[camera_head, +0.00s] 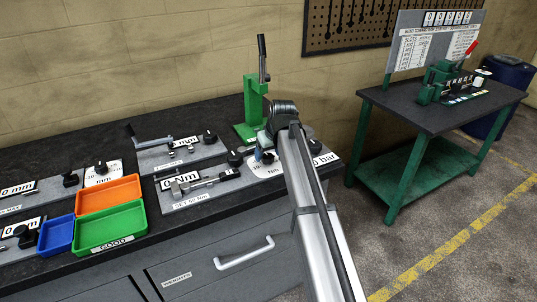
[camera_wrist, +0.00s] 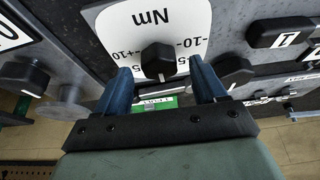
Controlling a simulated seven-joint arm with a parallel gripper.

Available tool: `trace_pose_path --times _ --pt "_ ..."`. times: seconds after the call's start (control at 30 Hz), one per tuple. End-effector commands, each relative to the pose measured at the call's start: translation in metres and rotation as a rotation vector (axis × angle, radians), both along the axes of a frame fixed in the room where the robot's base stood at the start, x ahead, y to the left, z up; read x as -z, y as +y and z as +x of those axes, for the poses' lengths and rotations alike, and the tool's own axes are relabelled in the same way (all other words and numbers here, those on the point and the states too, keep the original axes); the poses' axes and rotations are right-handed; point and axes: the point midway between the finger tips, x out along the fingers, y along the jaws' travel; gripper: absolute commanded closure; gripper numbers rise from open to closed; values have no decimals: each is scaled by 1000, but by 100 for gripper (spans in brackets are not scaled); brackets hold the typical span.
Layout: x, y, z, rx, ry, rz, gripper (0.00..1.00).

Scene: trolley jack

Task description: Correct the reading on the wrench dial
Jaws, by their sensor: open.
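The wrench panel (camera_head: 205,196) lies on the dark bench with a wrench (camera_head: 207,182) and a label (camera_head: 180,181) that seems to read 0 Nm. At its right end is a white Nm dial (camera_head: 262,171). In the wrist view the dial (camera_wrist: 165,20) shows upside down, with marks such as -10 and +10. A black knob (camera_wrist: 157,60) stands on it. My gripper (camera_wrist: 160,74) is open, its blue fingers on either side of the knob with visible gaps. In the head view my gripper (camera_head: 265,156) partly hides the dial and the knob.
Neighbouring panels with black knobs (camera_head: 209,136) and mm labels stand close by. Orange (camera_head: 108,194), green (camera_head: 112,228) and blue (camera_head: 57,235) bins sit at left. A green press (camera_head: 254,100) stands behind my gripper. A green table (camera_head: 440,112) stands at right.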

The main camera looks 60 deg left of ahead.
Motion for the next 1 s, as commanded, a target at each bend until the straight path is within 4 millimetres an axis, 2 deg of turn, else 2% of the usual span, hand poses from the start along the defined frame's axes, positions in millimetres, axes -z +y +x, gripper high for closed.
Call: trace_pose_path --times 0.13,0.47,1.0 --pt "8 3 0 0 0 0 30" --pt "10 4 0 0 0 0 30" --pt "9 4 0 0 0 0 81"
